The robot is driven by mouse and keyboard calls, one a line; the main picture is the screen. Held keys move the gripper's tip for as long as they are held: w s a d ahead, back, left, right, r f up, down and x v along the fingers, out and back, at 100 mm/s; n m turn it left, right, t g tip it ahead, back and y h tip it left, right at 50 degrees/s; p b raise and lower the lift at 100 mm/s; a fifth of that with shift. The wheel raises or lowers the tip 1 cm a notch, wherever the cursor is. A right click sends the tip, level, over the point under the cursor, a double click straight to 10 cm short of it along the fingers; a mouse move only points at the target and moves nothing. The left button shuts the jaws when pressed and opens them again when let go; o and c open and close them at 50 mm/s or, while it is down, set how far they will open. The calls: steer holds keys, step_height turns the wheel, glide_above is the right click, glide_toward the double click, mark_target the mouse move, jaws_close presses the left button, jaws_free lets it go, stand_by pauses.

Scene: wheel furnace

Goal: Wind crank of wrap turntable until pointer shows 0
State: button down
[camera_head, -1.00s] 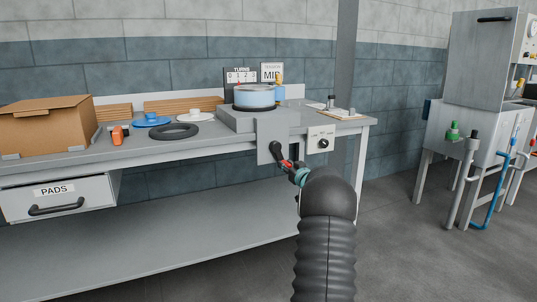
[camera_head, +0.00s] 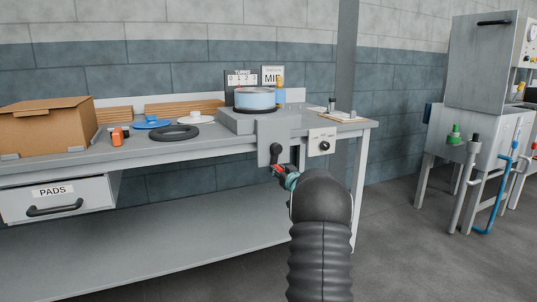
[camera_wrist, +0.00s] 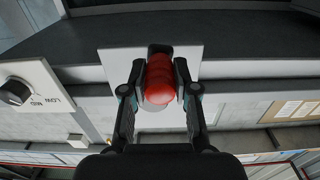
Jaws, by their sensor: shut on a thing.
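The wrap turntable (camera_head: 236,121) is a grey block on the bench, with a light blue round piece (camera_head: 255,97) on top. Its crank (camera_head: 276,151) is on a grey plate at the bench's front edge; the dark hub shows above my gripper. My gripper (camera_head: 278,171) is at the red crank knob, which shows between the fingers in the wrist view (camera_wrist: 160,80). The fingers are shut on the knob from both sides. The TURNS scale (camera_head: 241,78) stands behind the turntable with several digits; which one the pointer marks is too small to read.
A knob panel (camera_head: 322,142) is just right of the crank. A MID sign (camera_head: 272,76) stands behind. A cardboard box (camera_head: 45,128), an orange item (camera_head: 117,136) and a black ring (camera_head: 174,132) lie left on the bench. The PADS drawer (camera_head: 58,198) is below.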

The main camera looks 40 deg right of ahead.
steer(key=shift+r, duration=0.35)
steer(key=a, duration=0.1)
steer(key=a+r, duration=0.2)
steer(key=shift+w+a, duration=0.15)
steer(key=shift+w, duration=0.15)
steer(key=shift+f, duration=0.1)
steer(key=shift+w+a+r+p, duration=0.1)
steer(key=shift+a+r+p, duration=0.25)
steer(key=shift+r, duration=0.3)
steer(key=shift+w+a+r+p, duration=0.1)
steer(key=shift+a+r+p, duration=0.15)
steer(key=shift+r+p, duration=0.25)
steer(key=shift+a+r+p, duration=0.3)
steer(key=shift+r, duration=0.45)
steer(key=shift+f, duration=0.15)
